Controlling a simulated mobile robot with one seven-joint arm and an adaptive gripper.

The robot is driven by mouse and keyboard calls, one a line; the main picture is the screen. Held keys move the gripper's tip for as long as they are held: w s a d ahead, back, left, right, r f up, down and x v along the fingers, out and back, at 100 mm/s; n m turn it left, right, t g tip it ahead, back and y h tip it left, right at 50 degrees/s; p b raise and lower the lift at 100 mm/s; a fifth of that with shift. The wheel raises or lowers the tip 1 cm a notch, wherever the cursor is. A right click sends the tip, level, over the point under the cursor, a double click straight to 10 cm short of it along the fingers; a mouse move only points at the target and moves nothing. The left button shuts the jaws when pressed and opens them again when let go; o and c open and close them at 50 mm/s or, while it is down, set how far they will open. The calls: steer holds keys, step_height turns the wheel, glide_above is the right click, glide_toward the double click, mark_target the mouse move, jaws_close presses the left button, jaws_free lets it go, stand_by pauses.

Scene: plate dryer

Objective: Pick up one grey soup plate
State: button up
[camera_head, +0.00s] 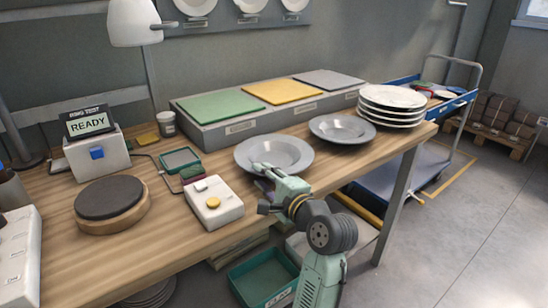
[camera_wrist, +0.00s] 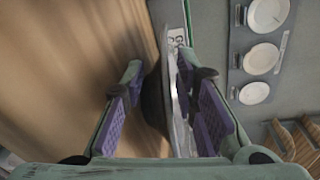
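Two grey soup plates lie on the wooden table, the nearer one (camera_head: 284,148) left of the farther one (camera_head: 343,127). My gripper (camera_head: 268,174) is at the front rim of the nearer plate and covers part of it. In the wrist view the same plate (camera_wrist: 152,102) shows nearly edge-on between the purple-padded fingers of my gripper (camera_wrist: 162,115). A clear gap shows between the left finger and the plate. The right finger overlaps the plate's inner side, and I cannot tell whether it touches. My gripper is open.
A stack of white plates (camera_head: 392,104) stands near the table's right end. A box with green, yellow and grey pads (camera_head: 240,128) lies behind the plates. A white button box (camera_head: 214,204) sits left of my gripper, with a round dark-topped stand (camera_head: 111,199) farther left.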

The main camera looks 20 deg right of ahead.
steer(key=p+x, duration=0.1)
steer(key=x, duration=0.3)
steer(key=shift+w+d+f, duration=0.1)
steer(key=shift+w, duration=0.15)
jaws_close()
stand_by(0.5)
